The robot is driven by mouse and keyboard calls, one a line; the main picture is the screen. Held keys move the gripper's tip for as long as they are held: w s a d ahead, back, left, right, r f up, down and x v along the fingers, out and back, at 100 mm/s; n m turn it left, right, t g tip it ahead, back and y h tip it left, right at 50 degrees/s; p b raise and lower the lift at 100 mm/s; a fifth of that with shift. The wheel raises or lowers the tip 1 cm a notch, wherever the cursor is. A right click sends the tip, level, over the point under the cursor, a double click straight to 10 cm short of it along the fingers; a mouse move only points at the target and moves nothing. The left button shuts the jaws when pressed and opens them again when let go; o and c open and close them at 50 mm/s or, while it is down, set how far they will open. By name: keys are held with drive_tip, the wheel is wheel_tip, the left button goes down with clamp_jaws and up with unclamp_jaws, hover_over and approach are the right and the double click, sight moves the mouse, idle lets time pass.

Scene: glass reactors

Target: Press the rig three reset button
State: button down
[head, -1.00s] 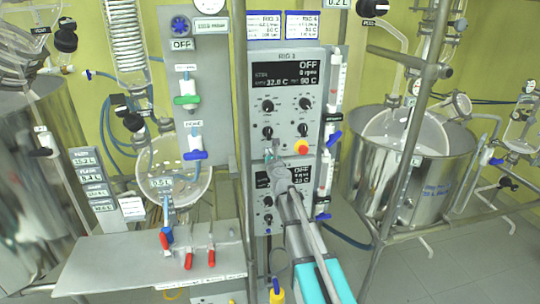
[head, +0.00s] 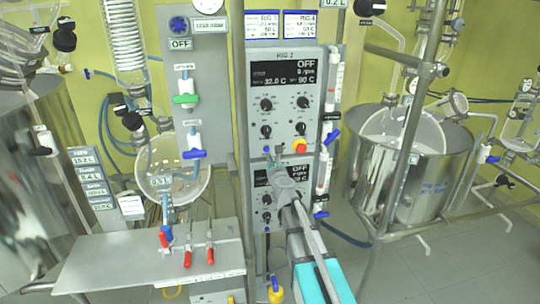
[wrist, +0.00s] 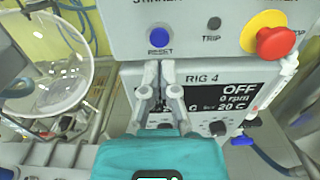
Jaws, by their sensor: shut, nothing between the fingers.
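The rig three control panel (head: 285,85) is the upper grey box, with a lit display reading OFF. On its lower edge, the blue reset button (wrist: 158,38) shows in the wrist view, above the label RESET. In the head view my gripper (head: 269,156) is at the panel's lower left.
A red stop button on a yellow base (wrist: 277,42) and a dark trip lamp (wrist: 214,23) are right of the reset button. The rig four panel (wrist: 225,95) is directly below. A glass vessel (wrist: 45,65) stands left, and a steel vat (head: 400,175) stands right.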

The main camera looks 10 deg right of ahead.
drive_tip(key=s, duration=0.7)
drive_tip(key=shift+s+d, duration=0.15)
drive_tip(key=shift+s, duration=0.1)
idle(0.5)
